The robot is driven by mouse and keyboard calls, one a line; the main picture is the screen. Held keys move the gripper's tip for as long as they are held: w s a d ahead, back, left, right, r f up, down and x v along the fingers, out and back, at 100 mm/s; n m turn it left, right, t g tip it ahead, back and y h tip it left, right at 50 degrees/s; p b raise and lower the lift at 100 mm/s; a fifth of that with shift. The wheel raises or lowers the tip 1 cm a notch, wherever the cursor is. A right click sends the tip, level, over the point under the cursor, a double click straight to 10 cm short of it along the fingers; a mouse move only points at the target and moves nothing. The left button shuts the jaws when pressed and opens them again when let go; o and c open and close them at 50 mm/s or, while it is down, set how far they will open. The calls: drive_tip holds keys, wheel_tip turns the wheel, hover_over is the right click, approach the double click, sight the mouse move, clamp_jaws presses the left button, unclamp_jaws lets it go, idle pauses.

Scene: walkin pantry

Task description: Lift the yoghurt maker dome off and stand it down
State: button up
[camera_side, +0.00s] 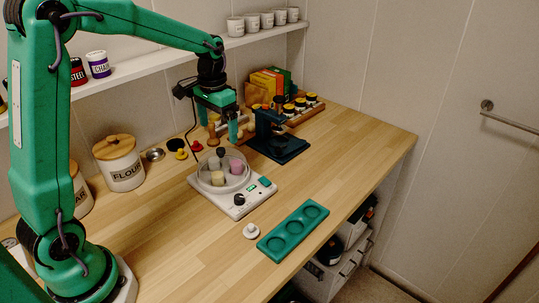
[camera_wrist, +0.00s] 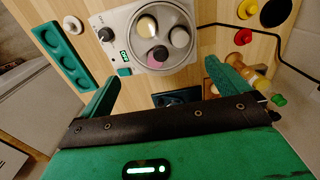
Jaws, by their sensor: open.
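The yoghurt maker (camera_side: 240,204) is a white base with a dial and a small green display; it stands mid-counter and also shows in the wrist view (camera_wrist: 112,20). Its clear round dome (camera_side: 207,187) sits on it, over several small jars, and shows in the wrist view (camera_wrist: 188,62). A dark knob (camera_side: 221,152) tops the dome, also in the wrist view (camera_wrist: 157,54). My gripper (camera_side: 220,128) is open and empty, above and behind the dome, apart from it. In the wrist view my gripper (camera_wrist: 168,86) has its fingers spread wide, with the dome beyond them.
A green tray (camera_side: 272,243) with three round recesses lies at the counter's front, beside a small white disc (camera_side: 251,231). A dark blue stand (camera_side: 283,151) and a jar rack (camera_side: 310,113) are behind right. Red and yellow knobs (camera_side: 181,154) and a flour canister (camera_side: 122,171) are left. Counter at right is clear.

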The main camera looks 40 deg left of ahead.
sight(221, 149)
drive_tip(key=shift+w+a+f, duration=0.1)
drive_tip(key=shift+w+f, duration=0.05)
drive_tip(key=shift+f, duration=1.3)
drive_tip(key=shift+f, duration=2.6)
